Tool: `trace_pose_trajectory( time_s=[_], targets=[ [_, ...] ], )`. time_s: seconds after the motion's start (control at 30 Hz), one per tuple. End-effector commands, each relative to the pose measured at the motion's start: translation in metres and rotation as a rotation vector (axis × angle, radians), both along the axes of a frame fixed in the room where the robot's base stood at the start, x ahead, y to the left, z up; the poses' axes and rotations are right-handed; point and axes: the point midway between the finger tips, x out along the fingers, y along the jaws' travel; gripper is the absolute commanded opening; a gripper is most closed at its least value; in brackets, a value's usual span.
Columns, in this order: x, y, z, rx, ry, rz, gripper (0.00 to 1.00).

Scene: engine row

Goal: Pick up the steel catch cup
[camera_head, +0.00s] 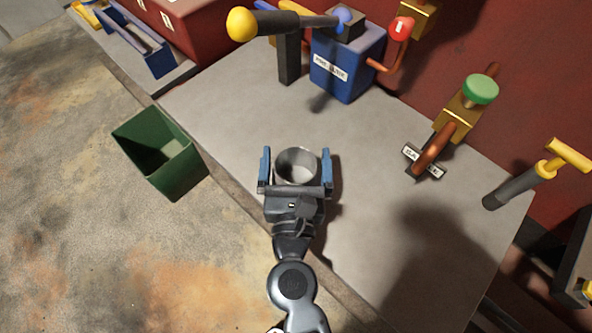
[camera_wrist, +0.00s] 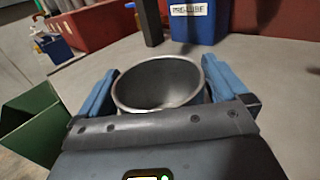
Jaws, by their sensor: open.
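The steel catch cup (camera_head: 297,168) is a round, open-topped grey metal cup on the light grey plate. It stands upright between the two blue fingers of my gripper (camera_head: 297,170). In the wrist view the cup (camera_wrist: 158,84) shows its rim and inner wall, with the blue fingers of my gripper (camera_wrist: 162,92) on its left and right. The gripper is open around the cup. A narrow gap shows beside the cup in the head view; the cup's lower outside is mostly hidden by the gripper body.
A green bin (camera_head: 160,150) stands left of the plate. A blue pre-lube box (camera_head: 347,65) with a yellow-knobbed lever (camera_head: 242,24) is behind the cup. A green-topped valve (camera_head: 480,89) and yellow-handled pump (camera_head: 545,168) stand to the right. The plate (camera_head: 230,115) is clear around the cup.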

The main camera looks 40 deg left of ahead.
Motion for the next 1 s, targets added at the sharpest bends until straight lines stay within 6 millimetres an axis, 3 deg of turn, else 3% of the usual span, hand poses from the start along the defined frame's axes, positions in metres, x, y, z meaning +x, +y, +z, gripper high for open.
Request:
trace_pose_trajectory(
  time_s=[0.27,0.8,1.0],
  targets=[
    [0.0031,0.0021,-0.0007,-0.001,0.001,0.0,1.0],
    [0.003,0.0019,-0.0005,-0.001,0.001,0.0,0.5],
    [0.003,0.0019,0.0,0.0,0.0,0.0,0.5]
  ],
)
